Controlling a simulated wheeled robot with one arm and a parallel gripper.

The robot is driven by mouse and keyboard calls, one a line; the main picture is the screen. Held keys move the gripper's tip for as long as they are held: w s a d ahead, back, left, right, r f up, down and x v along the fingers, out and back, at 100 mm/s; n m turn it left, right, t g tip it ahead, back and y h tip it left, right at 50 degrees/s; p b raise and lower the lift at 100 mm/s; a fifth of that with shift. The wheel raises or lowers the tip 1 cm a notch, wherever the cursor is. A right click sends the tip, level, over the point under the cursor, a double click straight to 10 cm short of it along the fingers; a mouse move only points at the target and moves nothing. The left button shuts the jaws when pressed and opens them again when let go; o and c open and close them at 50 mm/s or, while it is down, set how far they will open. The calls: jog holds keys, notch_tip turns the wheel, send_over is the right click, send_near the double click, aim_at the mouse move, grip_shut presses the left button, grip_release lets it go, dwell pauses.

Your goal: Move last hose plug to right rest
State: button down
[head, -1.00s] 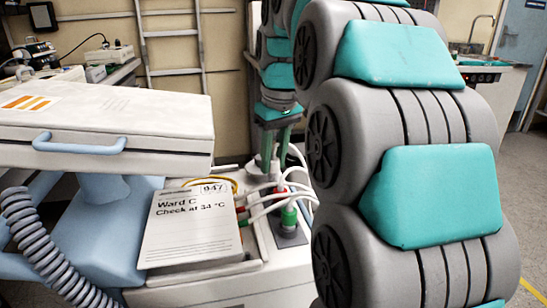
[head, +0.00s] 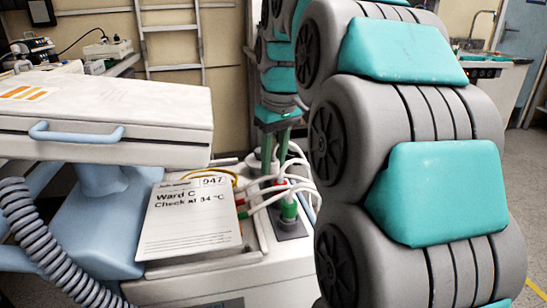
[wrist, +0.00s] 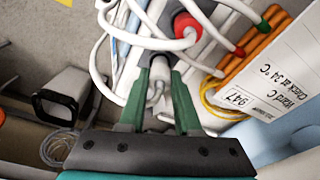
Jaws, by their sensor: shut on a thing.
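My gripper (head: 273,152) points down behind the hoses at the far side of the pump unit (head: 205,288). In the wrist view my gripper (wrist: 160,75) has its green fingers closed on a pale hose plug (wrist: 158,82), with white hose beside it. A plug with a red collar (head: 281,183) stands nearer the card; it also shows in the wrist view (wrist: 187,26).
White hoses (wrist: 222,70) loop close around my fingers. A card marked Ward C (head: 188,218) leans on the unit. A pale blue-handled case (head: 105,115) is at left. A dark hollow box (wrist: 65,95) and a coiled cable (wrist: 60,148) lie below in the wrist view.

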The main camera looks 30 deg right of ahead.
jog(key=shift+f, duration=0.65)
jog(key=c, duration=0.5)
grip_release()
jog(key=shift+r, duration=0.1)
jog(key=shift+s+d+r, duration=0.1)
jog(key=shift+s+r, duration=0.1)
jog(key=shift+r, duration=1.1)
jog(key=shift+s+a+r, duration=0.1)
jog(key=shift+s+r, duration=0.1)
jog(key=shift+r, duration=1.05)
jog(key=shift+s+d+r, duration=0.1)
jog(key=shift+s+r, duration=0.1)
jog(key=shift+r, duration=1.1)
jog(key=shift+s, duration=0.1)
